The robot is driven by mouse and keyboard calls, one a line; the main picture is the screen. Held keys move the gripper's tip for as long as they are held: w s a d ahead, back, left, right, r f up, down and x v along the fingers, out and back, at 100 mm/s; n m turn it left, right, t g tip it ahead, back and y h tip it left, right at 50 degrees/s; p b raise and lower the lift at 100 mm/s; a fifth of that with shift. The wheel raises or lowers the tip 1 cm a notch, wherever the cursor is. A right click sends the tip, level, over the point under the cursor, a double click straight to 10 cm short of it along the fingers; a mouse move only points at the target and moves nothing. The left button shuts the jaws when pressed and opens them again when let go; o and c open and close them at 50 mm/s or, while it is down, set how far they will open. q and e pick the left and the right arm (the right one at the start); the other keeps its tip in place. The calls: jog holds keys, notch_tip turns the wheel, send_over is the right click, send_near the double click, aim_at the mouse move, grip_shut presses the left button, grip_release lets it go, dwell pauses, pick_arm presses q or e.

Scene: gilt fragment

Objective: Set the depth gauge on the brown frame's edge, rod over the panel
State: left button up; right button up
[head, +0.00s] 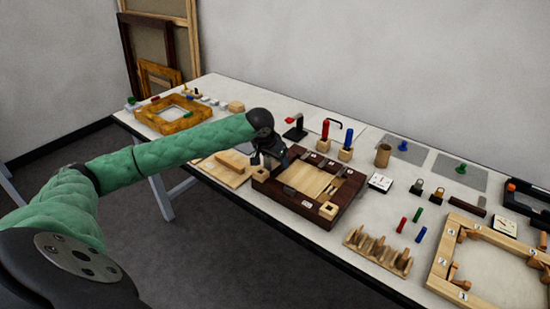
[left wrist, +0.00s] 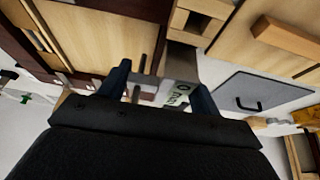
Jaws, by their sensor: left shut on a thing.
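The dark brown frame (head: 290,202) lies on the table around a pale wood panel (head: 312,181). My left gripper (head: 270,164) is at the frame's back-left corner in the head view. The dark brown frame (left wrist: 110,8) also shows in that view. My right gripper is not in view.
Wooden blocks holding red and blue tools (head: 345,152) stand behind the frame. A slotted wooden rack (head: 378,254) is at its front right, with a pale frame (head: 440,287) farther right. A golden frame (head: 178,126) lies at the table's far left. Padlocks (head: 417,187) stand right.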

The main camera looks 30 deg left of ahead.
pick_arm(q)
jog(key=shift+f, duration=0.5)
dwell(0.4)
jog(key=o, duration=1.1)
